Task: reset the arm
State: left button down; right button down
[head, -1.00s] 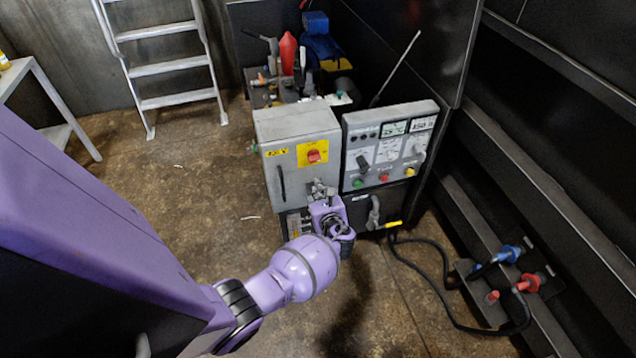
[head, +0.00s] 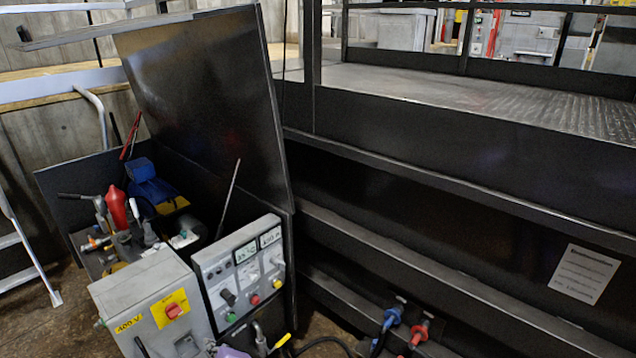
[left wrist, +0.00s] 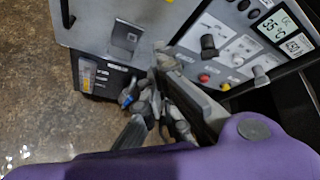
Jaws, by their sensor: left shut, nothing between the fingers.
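My left gripper (left wrist: 158,98) shows in the left wrist view, shut and empty, in front of the machine near the lower edges of the grey switch box (left wrist: 110,30) and control panel (left wrist: 235,45). I cannot tell whether it touches anything. In the head view only a bit of my purple left arm (head: 232,351) shows at the bottom edge. The grey switch box (head: 140,290) there has a red switch on a yellow plate, and the control panel (head: 240,270) stands to its right. My right gripper is not in view.
A red bottle (head: 116,207) and a blue item (head: 150,183) stand behind the box. A raised dark lid (head: 205,90) rises behind them. Dark steps (head: 440,240) fill the right side, with blue and red connectors (head: 392,317) low down. A ladder stands at far left.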

pick_arm(q)
jog(key=s+d+f+n+h+p, duration=0.1)
jog(key=s+d+n+h, duration=0.7)
jog(key=s+n, duration=0.6)
jog(key=s+n+g+p, duration=0.1)
jog(key=s+n, duration=0.4)
jog(key=s, duration=1.9)
jog(key=shift+s+n+g+p, duration=0.15)
jog(key=shift+n+g+p, duration=0.15)
jog(key=shift+p, duration=0.1)
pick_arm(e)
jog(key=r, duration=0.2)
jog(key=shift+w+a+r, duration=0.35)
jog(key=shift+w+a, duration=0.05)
pick_arm(q)
jog(key=shift+d, duration=0.1)
